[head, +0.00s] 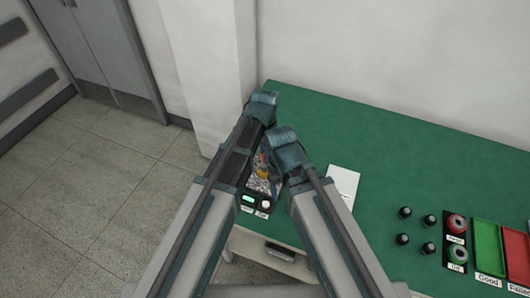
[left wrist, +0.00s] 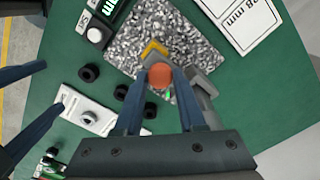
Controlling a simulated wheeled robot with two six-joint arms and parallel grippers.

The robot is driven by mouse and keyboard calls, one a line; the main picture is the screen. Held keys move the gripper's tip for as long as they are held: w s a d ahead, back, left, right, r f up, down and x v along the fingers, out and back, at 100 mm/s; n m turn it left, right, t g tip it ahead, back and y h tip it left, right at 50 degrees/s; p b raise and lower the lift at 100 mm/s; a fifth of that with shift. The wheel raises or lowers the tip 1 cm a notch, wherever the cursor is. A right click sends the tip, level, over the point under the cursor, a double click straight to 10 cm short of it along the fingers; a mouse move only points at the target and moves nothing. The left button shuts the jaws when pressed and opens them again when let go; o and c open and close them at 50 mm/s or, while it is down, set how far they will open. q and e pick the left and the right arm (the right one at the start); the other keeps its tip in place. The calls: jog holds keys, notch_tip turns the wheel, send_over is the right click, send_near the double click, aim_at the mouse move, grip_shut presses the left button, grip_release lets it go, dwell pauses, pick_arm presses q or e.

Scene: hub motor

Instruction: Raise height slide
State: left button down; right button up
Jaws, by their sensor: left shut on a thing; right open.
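The height gauge stands on a grey speckled plate (left wrist: 188,32), with a yellow part (left wrist: 153,47) and grey metal parts (left wrist: 205,85) near a round orange knob (left wrist: 159,76). In the left wrist view my left gripper (left wrist: 160,84) is shut on the orange knob, one finger on each side. My right gripper (left wrist: 53,80) is open and empty at the left of that view, apart from the gauge. In the head view the speckled plate (head: 258,186) is partly hidden by my arms, and orange parts (head: 262,172) show between them. The slide's height cannot be read.
A digital readout (head: 248,198) and white button (head: 265,204) stand beside the plate. A white card (head: 343,185) lies to the right. Several black cylinders (head: 404,212), a green tray (head: 487,245) and a red tray (head: 518,258) stand further right. The back of the green table (head: 400,135) is clear.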

pick_arm(q)
notch_tip(320, 180, up, 3)
jog(key=p, duration=0.3)
dwell(0.4)
jog(key=c, duration=0.5)
grip_release()
jog(key=shift+f, duration=0.1)
notch_tip(320, 180, up, 14)
jog(key=p, duration=1.3)
jog(key=shift+p, duration=0.35)
